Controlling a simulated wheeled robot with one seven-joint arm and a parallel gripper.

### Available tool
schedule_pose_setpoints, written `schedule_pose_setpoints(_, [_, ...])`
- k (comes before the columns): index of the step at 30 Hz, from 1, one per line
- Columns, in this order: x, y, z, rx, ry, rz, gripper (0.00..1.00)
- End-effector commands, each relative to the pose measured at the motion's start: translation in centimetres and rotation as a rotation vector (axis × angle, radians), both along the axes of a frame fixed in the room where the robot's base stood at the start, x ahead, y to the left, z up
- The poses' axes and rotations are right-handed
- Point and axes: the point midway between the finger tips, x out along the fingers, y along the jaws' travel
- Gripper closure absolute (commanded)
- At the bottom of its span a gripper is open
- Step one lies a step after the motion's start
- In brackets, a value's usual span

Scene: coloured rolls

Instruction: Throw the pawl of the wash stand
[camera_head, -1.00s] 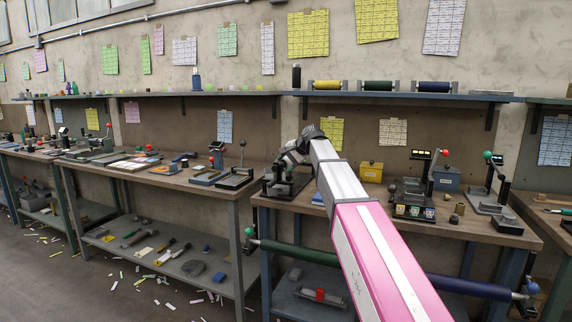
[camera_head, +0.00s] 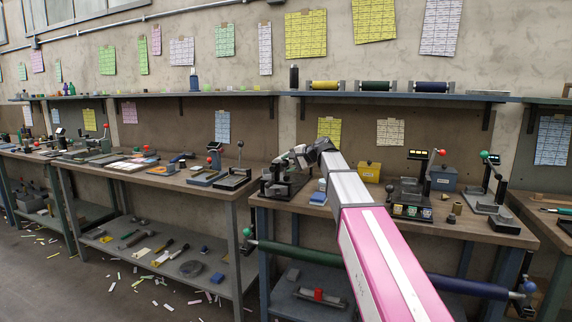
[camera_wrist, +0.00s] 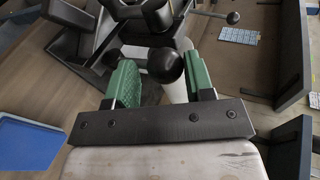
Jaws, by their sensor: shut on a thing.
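The dark wash stand (camera_head: 277,188) stands at the left end of the right-hand bench, partly behind my gripper (camera_head: 298,158). In the wrist view my gripper (camera_wrist: 161,74) has its two green pads on either side of a black ball knob (camera_wrist: 167,64), and it is shut on that knob. A pale cylinder shows just beyond the knob. Dark parts of the stand (camera_wrist: 92,35) fill the top of the wrist view. A second ball knob (camera_wrist: 233,17) on a rod sticks out at upper right, apart from the pads. I cannot tell the pawl's exact shape.
A blue block (camera_head: 318,197) lies close right of the stand; a blue tray (camera_wrist: 25,130) shows in the wrist view. A yellow box (camera_head: 370,171) and other lever devices (camera_head: 412,195) stand further right. A rolled-goods shelf (camera_head: 400,96) runs above.

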Motion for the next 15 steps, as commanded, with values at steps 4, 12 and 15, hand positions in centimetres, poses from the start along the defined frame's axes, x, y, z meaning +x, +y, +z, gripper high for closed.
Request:
schedule_pose_setpoints(4, [-0.5, -0.8, -0.6, 0.133, -0.042, 0.000, 0.94])
schedule_pose_setpoints(12, [-0.9, -2.1, -1.2, 0.357, -0.124, 0.002, 0.94])
schedule_pose_setpoints(15, [-1.0, -2.5, -1.5, 0.425, -0.148, 0.002, 0.94])
